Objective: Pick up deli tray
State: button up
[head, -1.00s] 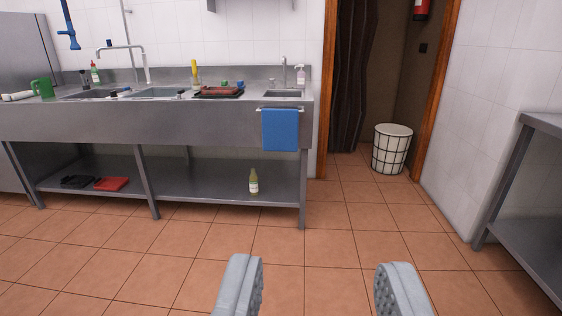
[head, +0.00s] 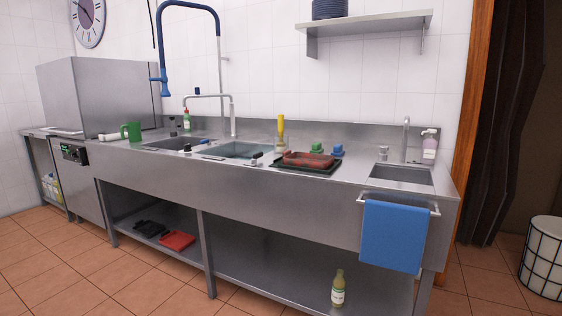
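A dark, shallow tray (head: 314,171) lies flat on the steel sink counter, between the middle basin and the small hand sink. It looks like the deli tray. A reddish-brown item (head: 308,159) lies in it; I cannot tell exactly what it is. My gripper is out of view now, and nothing covers the tray.
Around the tray stand a yellow bottle (head: 281,134) and green and blue small items behind it. A blue towel (head: 393,235) hangs on a rail at the counter's front right. A wall shelf (head: 366,38) juts out above. Tiled floor (head: 60,287) is clear at front left.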

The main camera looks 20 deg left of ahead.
aim_at(307, 159)
jog(key=i+j+u, duration=0.2)
jog(key=i, duration=0.45)
jog(key=i+u, duration=0.2)
jog(key=i, duration=0.45)
jog(key=i+j+z, duration=0.2)
jog(key=i+j, duration=0.15)
jog(key=i+j+z, duration=0.4)
jog(key=i+j, duration=0.15)
jog(key=j, duration=0.25)
jog(key=i+j+z, duration=0.2)
jog(key=j, duration=0.3)
